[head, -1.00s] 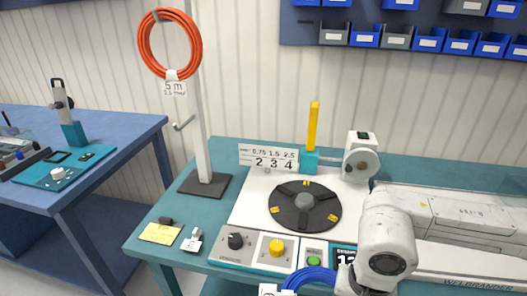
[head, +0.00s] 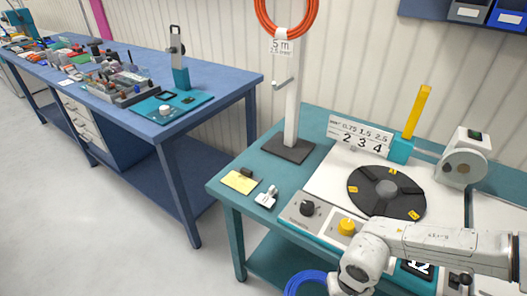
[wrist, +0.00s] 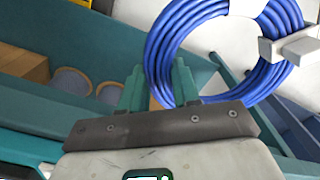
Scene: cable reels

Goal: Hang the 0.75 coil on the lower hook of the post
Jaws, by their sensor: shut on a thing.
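A blue cable coil (wrist: 163,50) is held between the teal fingers of my gripper (wrist: 160,88) in the wrist view. A white tag or tie (wrist: 290,46) sits on its right side. In the head view the coil (head: 303,283) shows at the bottom edge, in front of the teal bench, partly cut off; no label on it is readable. The white post (head: 291,100) stands on a dark base at the bench's back left. Its lower hook (head: 283,84) is bare and points left. An orange coil (head: 262,18) with a 5 m tag hangs higher on the post.
The teal bench carries a black turntable (head: 400,205), a control panel with knobs (head: 307,208), a yellow note (head: 240,182) and a small white item (head: 266,197). A blue bench (head: 165,128) stands to the left. Open floor (head: 110,235) lies between and in front.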

